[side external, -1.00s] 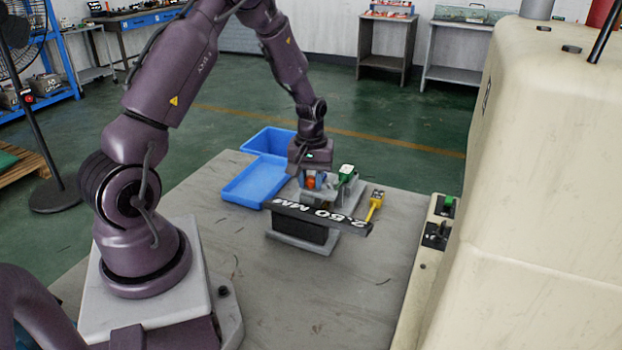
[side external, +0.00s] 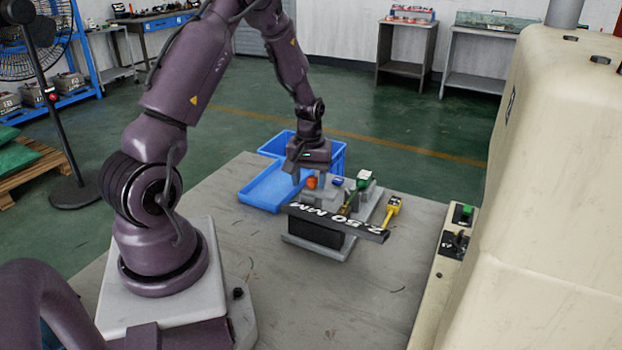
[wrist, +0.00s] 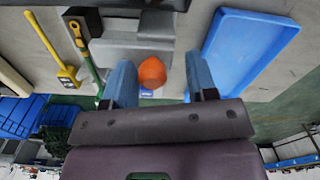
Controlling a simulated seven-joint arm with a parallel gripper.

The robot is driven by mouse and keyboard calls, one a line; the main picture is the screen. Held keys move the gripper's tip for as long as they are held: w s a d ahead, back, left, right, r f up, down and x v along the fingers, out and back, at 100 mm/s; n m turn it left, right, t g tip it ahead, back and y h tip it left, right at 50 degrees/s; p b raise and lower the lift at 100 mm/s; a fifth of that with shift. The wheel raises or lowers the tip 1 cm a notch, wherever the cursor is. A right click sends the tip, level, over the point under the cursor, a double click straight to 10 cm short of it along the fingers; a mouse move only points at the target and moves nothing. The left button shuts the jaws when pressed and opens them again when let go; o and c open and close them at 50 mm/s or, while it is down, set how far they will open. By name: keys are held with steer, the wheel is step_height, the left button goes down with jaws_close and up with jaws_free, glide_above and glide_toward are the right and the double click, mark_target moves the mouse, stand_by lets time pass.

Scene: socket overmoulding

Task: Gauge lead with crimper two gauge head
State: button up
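The dark gauge bar (side external: 335,222) marked "2.50 MM" lies across the front of a grey fixture on the table. I cannot tell which is crimper two. My gripper (side external: 304,182) is low at the fixture's left rear. In the wrist view its blue fingers (wrist: 158,70) are apart. A rounded orange piece (wrist: 152,72) shows between them, with a gap at the right finger. The lead is not identifiable.
A shallow blue tray (side external: 270,190) lies left of the fixture, with a deeper blue bin (side external: 330,155) behind. The beige machine (side external: 540,200) stands at right. The front table is clear.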

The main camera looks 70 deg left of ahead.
mark_target(306, 195)
steer(key=shift+r, duration=0.1)
step_height(306, 195, up, 13)
stand_by(0.5)
stand_by(0.3)
steer(key=s+d+r+m+t, duration=0.2)
steer(key=s+d+r+m, duration=0.1)
steer(key=d, duration=0.5)
steer(key=s+d+r+m+t, duration=0.1)
steer(key=s+d+r+m, duration=0.3)
steer(key=d, duration=0.4)
steer(key=s+d+r+m+t, duration=0.2)
steer(key=d+r+m, duration=0.3)
steer(key=d, duration=0.3)
steer(key=shift+s+d+r+t, duration=0.25)
steer(key=shift+s+r+t, duration=0.05)
steer(key=shift+s, duration=0.4)
stand_by(0.5)
